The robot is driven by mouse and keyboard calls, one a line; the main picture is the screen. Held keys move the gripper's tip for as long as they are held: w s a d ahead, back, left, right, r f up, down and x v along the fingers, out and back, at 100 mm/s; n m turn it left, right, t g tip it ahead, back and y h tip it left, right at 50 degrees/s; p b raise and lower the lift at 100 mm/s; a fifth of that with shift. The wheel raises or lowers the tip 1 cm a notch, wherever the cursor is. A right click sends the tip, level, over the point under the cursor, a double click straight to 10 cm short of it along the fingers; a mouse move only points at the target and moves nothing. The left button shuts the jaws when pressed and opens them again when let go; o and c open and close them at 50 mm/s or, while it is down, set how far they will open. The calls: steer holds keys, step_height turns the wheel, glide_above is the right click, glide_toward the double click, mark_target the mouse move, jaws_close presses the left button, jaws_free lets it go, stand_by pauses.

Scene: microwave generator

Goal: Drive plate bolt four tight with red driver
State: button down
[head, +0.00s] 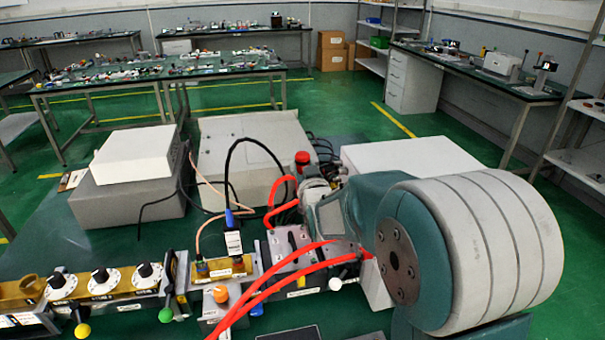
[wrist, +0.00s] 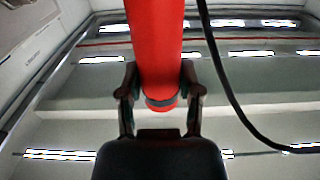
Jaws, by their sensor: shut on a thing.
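The red driver (wrist: 155,40) runs down from the top of the wrist view. My gripper (wrist: 160,85) is shut around its lower visible part, a finger on each side. In the head view a red knob-like end (head: 302,158), seemingly the driver's, shows just above my gripper (head: 312,185). My arm hides much of the area behind it. A grey metal plate (head: 283,246) lies on the bench fixture, below and left of my gripper. Its bolts are too small to tell apart, and I cannot tell whether the driver tip touches one.
Red hoses (head: 275,290) cross in front of the plate. A black cable (head: 232,160) loops up to a blue connector left of my gripper. Knobbed valve blocks (head: 100,285) stand at the left. Grey and white boxes (head: 140,160) stand behind.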

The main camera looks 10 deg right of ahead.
mark_target(304, 158)
steer(key=shift+r, duration=1.55)
